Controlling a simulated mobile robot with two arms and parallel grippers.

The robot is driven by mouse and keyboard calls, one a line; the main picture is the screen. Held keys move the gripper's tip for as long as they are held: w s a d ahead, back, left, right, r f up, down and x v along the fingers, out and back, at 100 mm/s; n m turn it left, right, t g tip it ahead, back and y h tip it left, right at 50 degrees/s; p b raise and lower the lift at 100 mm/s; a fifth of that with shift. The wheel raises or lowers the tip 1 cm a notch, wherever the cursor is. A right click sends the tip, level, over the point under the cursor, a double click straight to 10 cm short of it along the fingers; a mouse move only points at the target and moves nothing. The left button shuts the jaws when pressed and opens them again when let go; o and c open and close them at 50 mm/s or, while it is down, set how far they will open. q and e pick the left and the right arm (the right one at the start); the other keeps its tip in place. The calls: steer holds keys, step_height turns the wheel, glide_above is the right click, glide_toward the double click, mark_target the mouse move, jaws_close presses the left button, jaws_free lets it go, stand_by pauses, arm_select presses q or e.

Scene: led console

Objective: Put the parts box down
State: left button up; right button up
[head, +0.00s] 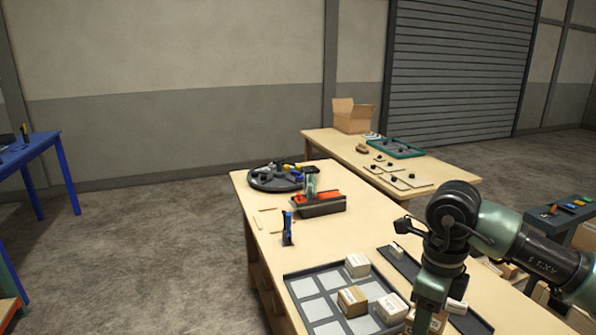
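Several small cardboard parts boxes are in view, and I cannot tell which one the task means. One white-topped box (357,265), a brown one (352,301) and a pale one (391,307) stand on a grey tray with light square cells (318,309). My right gripper (430,312) points down at the tray's right side. A brown box (438,323) shows right behind or between its fingers, partly hidden by them. Whether the fingers grip it is not clear. My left gripper is out of view.
A dark narrow tray (405,264) with small boxes lies to the right. Farther back on the table (330,236) are a red-and-dark tool holder (318,205), a blue upright tool (287,229) and a round dark tray (275,178). Bare tabletop lies between.

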steer(key=s+a+f+n, duration=0.2)
steer(key=s+n, duration=0.4)
steer(key=n, duration=0.7)
steer(key=s+a+f+n, duration=0.3)
steer(key=s+f+n, duration=0.2)
steer(key=n, duration=0.8)
steer(key=shift+s, duration=0.6)
steer(key=shift+r, duration=0.1)
steer(key=shift+w, duration=0.1)
